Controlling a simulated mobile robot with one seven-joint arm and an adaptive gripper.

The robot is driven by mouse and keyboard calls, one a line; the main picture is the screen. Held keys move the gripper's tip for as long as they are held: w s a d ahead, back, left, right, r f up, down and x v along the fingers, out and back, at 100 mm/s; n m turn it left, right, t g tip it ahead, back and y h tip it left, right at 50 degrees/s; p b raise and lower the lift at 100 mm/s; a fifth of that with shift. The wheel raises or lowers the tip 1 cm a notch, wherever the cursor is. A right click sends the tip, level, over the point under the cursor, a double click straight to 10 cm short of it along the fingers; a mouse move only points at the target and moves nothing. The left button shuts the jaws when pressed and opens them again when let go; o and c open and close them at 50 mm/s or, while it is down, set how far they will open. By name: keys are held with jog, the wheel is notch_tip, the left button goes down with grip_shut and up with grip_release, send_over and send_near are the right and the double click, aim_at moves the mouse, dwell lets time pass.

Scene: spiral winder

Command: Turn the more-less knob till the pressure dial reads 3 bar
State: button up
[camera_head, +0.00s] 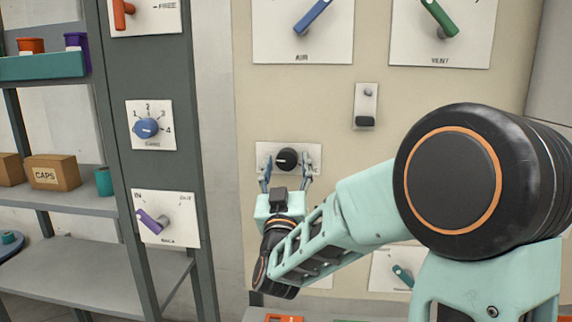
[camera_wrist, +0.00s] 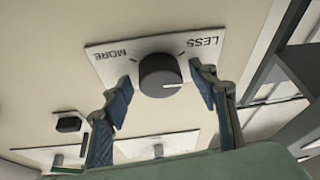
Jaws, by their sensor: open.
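The more-less knob (camera_head: 286,159) is a round black knob on a white plate on the beige panel. In the wrist view the knob (camera_wrist: 160,75) shows a white pointer line, with MORE and LESS printed on its plate (camera_wrist: 105,62). LESS is the word nearer the line. My gripper (camera_head: 286,176) is open at the knob, one finger on either side. In the wrist view a gap shows between the knob and the fingers of my gripper (camera_wrist: 163,92). I cannot make out a pressure dial in either view.
A blue AIR lever (camera_head: 314,16) and a green VENT lever (camera_head: 440,18) sit above. A small plate with a black switch (camera_head: 365,121) is at the upper right of the knob. The grey post (camera_head: 115,80) left of the panel carries a blue selector (camera_head: 147,128) and a purple lever (camera_head: 152,220).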

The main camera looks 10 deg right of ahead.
jog(key=shift+c, duration=0.2)
jog(key=c, duration=1.1)
jog(key=b, duration=0.1)
jog(key=m+b, duration=0.1)
jog(key=b, duration=0.1)
jog(key=shift+a+f+h, duration=0.15)
jog(key=shift+f+h, duration=0.15)
jog(key=shift+h, duration=0.1)
jog(key=m+b, duration=0.1)
jog(key=b, duration=0.1)
jog(key=shift+b, duration=0.4)
jog(key=m+g+h+b, duration=0.1)
jog(key=m+h+b, duration=0.2)
jog(key=b, duration=0.3)
jog(key=shift+a+m, duration=0.1)
jog(key=shift+m, duration=0.8)
jog(key=m+g+h+b, duration=0.1)
jog(key=m+b, duration=0.2)
jog(key=shift+a, duration=0.1)
jog(key=shift+w+r+m+g+h+b, duration=0.15)
jog(key=shift+m+g+h+b, duration=0.35)
jog(key=shift+m, duration=0.75)
jog(key=shift+s+r+m+g+h+b, duration=0.1)
jog(key=shift+m+g+h+b, duration=0.4)
jog(key=shift+m, duration=0.75)
